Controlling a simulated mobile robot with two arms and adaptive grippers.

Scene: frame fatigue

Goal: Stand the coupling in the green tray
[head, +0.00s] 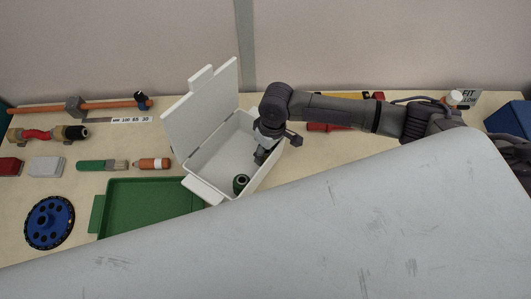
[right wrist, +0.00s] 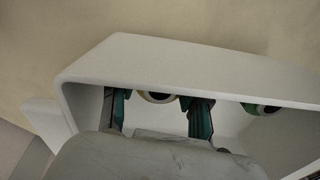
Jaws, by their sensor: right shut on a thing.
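The green tray (head: 150,207) lies flat on the bench left of a white lidded box (head: 211,168), its lower right part hidden. My right gripper (head: 262,156) reaches down into the open box. In the right wrist view its two fingers (right wrist: 158,108) are shut on a round, hollow piece (right wrist: 157,97) with a pale brownish rim, mostly hidden by the box wall. A dark green hollow cylinder (head: 240,184) stands in the box near its front; a green-rimmed round piece (right wrist: 262,108) shows there in the wrist view. I cannot tell which piece is the coupling. My left gripper is not in view.
The box's raised lid (head: 203,108) stands at its back left. A blue disc (head: 50,222), a green-handled brush (head: 102,165) and an orange-and-white piece (head: 152,164) lie around the tray. Red items lie behind my right arm. The lower right of the head view is blocked.

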